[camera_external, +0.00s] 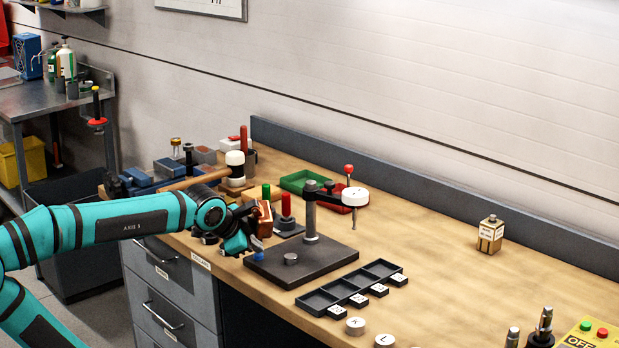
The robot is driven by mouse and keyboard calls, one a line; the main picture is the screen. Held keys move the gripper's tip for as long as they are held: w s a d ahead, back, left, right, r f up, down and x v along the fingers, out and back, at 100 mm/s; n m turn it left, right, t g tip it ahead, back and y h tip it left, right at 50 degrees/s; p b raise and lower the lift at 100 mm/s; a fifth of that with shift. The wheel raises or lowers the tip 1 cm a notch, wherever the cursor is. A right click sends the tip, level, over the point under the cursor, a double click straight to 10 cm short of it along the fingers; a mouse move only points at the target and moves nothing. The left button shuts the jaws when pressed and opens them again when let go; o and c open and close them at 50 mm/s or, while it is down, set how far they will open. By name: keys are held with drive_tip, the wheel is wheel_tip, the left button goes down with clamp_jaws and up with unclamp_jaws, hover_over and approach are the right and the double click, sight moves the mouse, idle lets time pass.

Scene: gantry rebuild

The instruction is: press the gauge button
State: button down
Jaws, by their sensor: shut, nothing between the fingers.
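A gauge stand (325,262) with a dark flat base and an upright post is on the wooden bench. Its arm carries a white round gauge head (355,197) with a thin stem below. A small round grey disc (291,259) sits on the base. A small blue button-like piece (259,257) shows at the base's left corner; I cannot tell which piece is the gauge button. My gripper (257,246) is shut and empty, pointing down just above the blue piece. I cannot tell whether it touches it. My wrist partly hides things behind it.
A black divided tray (318,304) with labelled compartments is in front of the stand. Green (299,181) and red (334,203) bins are behind it. A mallet (235,160) and a red-handled tool (286,206) stand nearby. A brass block (490,235) is right, with clear bench between.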

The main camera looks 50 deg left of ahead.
drive_tip(key=shift+r, duration=0.25)
wheel_tip(320, 180, up, 6)
drive_tip(key=shift+f, duration=0.1)
idle(0.8)
